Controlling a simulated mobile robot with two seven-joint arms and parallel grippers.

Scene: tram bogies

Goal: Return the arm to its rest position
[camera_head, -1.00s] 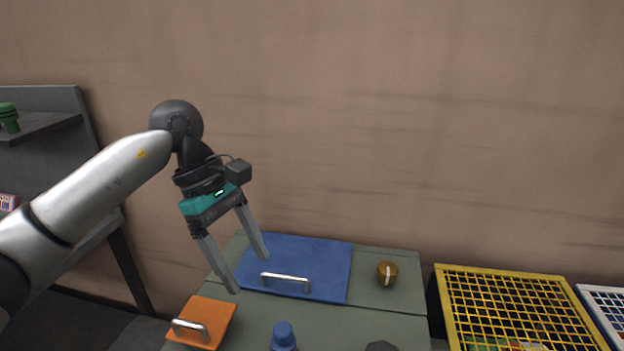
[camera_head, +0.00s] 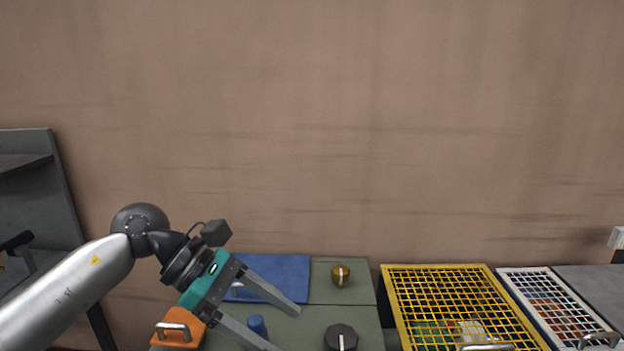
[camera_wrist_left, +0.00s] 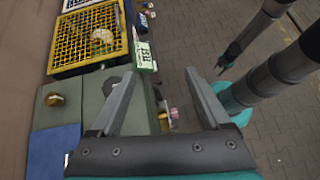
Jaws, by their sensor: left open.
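My left gripper (camera_head: 287,330) is open and empty, its two grey fingers pointing down and to the right in the head view. It hangs over the green cabinet top, in front of the blue lid (camera_head: 290,268) and to the right of the orange lid (camera_head: 178,335). In the left wrist view the same gripper (camera_wrist_left: 160,75) shows its fingers spread wide with nothing between them. My left arm comes in low from the left, bent at the wrist.
The cabinet top bears a brass knob (camera_head: 340,274), a dark knob (camera_head: 341,338) and a blue knob (camera_head: 257,327). A yellow mesh lid (camera_head: 388,300) and a white mesh lid (camera_head: 512,284) are on the right. A grey shelf (camera_head: 45,185) stands at left. The wall behind is bare.

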